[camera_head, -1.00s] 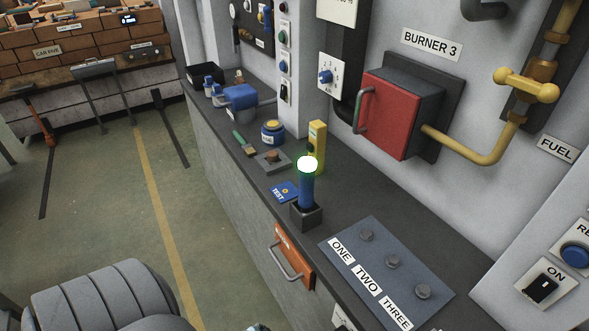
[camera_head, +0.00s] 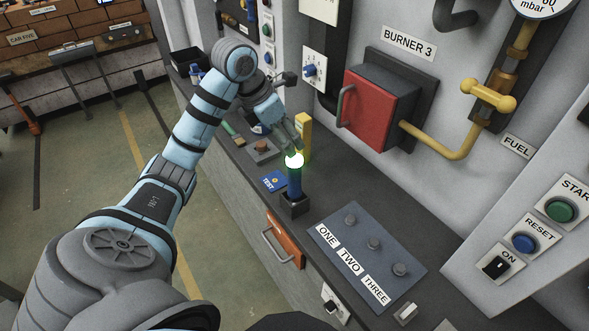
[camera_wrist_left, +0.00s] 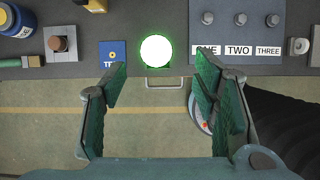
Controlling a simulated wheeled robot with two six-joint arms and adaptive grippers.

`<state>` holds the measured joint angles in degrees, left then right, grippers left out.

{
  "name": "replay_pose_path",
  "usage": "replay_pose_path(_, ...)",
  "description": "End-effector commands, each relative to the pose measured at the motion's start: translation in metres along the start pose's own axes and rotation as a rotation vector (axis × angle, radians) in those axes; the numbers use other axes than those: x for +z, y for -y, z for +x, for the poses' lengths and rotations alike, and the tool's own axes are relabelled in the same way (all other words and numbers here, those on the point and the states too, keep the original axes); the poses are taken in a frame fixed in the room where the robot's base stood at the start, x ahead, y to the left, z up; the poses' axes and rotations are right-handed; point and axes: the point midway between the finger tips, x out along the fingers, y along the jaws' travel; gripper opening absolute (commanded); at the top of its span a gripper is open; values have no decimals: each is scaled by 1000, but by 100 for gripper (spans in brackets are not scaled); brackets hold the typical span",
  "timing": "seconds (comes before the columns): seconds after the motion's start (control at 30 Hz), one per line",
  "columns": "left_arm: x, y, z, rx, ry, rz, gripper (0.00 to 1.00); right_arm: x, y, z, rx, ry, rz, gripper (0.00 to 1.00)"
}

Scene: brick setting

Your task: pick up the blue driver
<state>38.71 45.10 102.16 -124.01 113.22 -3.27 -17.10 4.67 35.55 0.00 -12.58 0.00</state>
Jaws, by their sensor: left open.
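A blue upright handle (camera_head: 295,185), which I take for the blue driver, stands in a dark square holder (camera_head: 294,206) on the counter. Its top glows white and green. In the left wrist view the glowing top (camera_wrist_left: 156,49) hides the rest of it. My left gripper (camera_head: 291,145) is just above and behind the glowing top, pointing down towards it. In the left wrist view the fingers (camera_wrist_left: 162,76) are wide apart with nothing between them, and the glowing top lies beyond their tips. My right gripper is in neither view.
A blue TEST card (camera_head: 273,181) and a yellow block (camera_head: 303,134) lie close to the holder. A plate with knobs (camera_head: 355,258) is to its right. An orange drawer front (camera_head: 285,243) with a handle is below. A red box (camera_head: 372,112) juts from the wall.

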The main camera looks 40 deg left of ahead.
Motion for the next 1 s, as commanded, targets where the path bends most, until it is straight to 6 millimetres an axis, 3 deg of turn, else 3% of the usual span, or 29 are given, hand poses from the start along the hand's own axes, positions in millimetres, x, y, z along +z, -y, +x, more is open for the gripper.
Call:
replay_pose_path(0.3, -5, -2, 72, 6, -22, -6, 55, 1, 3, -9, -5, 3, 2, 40)
replay_pose_path(0.7, -9, -8, 135, 5, -20, -5, 55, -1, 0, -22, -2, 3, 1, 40)
replay_pose_path(0.93, -10, -8, 140, 8, -18, -4, 55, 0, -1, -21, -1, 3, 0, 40)
replay_pose_path(1.0, -10, -8, 140, 8, -18, -4, 44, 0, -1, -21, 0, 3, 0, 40)
